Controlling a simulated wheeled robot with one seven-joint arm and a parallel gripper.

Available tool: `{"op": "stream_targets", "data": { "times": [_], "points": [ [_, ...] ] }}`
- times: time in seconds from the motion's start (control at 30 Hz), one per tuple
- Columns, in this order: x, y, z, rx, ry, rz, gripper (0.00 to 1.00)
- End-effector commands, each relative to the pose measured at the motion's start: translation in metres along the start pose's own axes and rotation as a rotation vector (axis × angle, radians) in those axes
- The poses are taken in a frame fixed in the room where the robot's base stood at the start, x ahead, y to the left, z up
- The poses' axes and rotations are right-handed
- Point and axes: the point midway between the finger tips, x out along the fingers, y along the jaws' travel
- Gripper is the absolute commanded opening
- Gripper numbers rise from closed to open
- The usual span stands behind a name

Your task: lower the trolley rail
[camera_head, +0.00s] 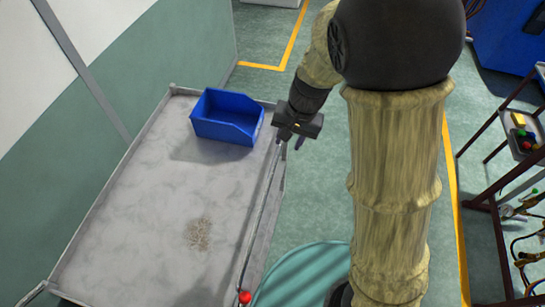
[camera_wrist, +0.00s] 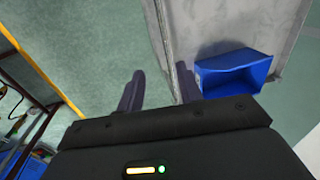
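The grey trolley (camera_head: 130,215) stands along the wall, its top a flat tray with a low rim. A thin rail (camera_head: 263,210) runs along its right side, and a red knob (camera_head: 245,297) sits at the near end. I cannot tell from this angle whether the rail is raised or lowered. My gripper (camera_head: 292,139) is over the far part of that right side, pointing down. The trolley edge (camera_wrist: 162,45) shows beyond the fingers, overlapped by the right finger.
A blue bin (camera_head: 227,117) stands at the far right corner of the trolley top. A brown patch of small bits (camera_head: 198,235) lies on the tray. A dark shelf rack (camera_head: 500,150) is at the right. Green floor lies between trolley and rack.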

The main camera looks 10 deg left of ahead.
Motion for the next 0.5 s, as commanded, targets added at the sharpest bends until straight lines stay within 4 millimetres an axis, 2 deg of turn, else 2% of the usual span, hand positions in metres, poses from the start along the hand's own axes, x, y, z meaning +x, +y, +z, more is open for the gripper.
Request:
{"op": "stream_targets", "data": {
  "times": [0.1,0.5],
  "points": [
    [-0.0039,-0.0114,-0.001,0.004,-0.009,-0.005,0.36],
    [0.0018,-0.0106,-0.001,0.005,-0.009,-0.006,0.36]
  ]
}}
